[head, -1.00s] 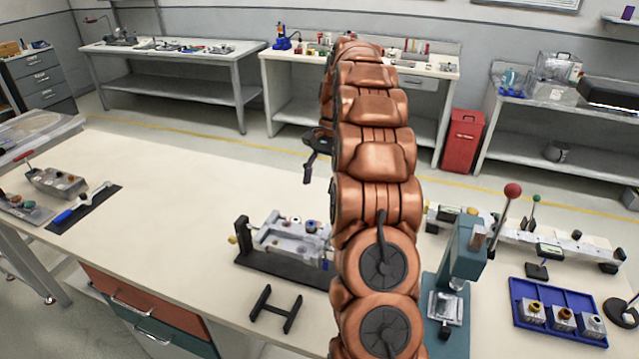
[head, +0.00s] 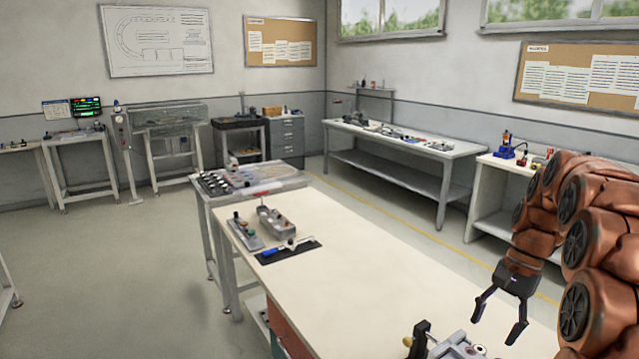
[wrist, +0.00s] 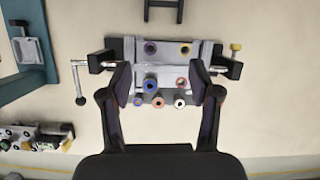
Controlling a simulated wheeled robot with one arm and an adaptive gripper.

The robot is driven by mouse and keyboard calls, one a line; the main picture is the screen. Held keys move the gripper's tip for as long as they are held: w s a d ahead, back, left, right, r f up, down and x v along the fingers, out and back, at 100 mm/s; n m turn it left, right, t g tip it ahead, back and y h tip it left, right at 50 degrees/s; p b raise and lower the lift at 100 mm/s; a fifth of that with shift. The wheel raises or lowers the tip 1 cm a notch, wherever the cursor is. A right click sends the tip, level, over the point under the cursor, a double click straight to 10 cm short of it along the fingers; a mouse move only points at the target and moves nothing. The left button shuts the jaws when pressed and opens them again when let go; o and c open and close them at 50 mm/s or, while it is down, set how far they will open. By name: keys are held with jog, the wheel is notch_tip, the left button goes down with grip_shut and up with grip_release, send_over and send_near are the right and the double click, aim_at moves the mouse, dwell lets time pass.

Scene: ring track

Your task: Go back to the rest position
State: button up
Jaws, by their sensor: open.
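My gripper (head: 499,319) hangs at the lower right of the head view, open and empty, its two dark fingers apart above the workbench (head: 345,260). It also shows in the wrist view (wrist: 159,90), with its fingers on either side of a grey fixture block (wrist: 155,57) in a dark clamp stand. The block carries several round sleeves with blue, orange and red rings. Whether the fingers touch the stand cannot be told. In the head view only the top of this fixture (head: 455,346) shows at the bottom edge.
A grey block with knobs (head: 276,222) and a blue-handled tool on a dark mat (head: 290,250) lie at the bench's far left. A teal press (wrist: 28,60) stands at the left in the wrist view. The middle of the bench is clear.

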jog(key=s+a+r+n, duration=0.1)
jog(key=s+a+n, duration=0.2)
jog(key=s+a, duration=0.4)
jog(key=s+a+f+n+h, duration=0.1)
jog(key=s+a+n, duration=0.3)
jog(key=s, duration=0.6)
jog(key=s+a+f+n+h, duration=0.2)
jog(key=s+a, duration=0.4)
jog(key=s, duration=0.5)
notch_tip(320, 180, down, 2)
jog(key=shift+a+f+n, duration=0.1)
jog(key=shift+a+n, duration=0.2)
jog(key=shift+n, duration=0.6)
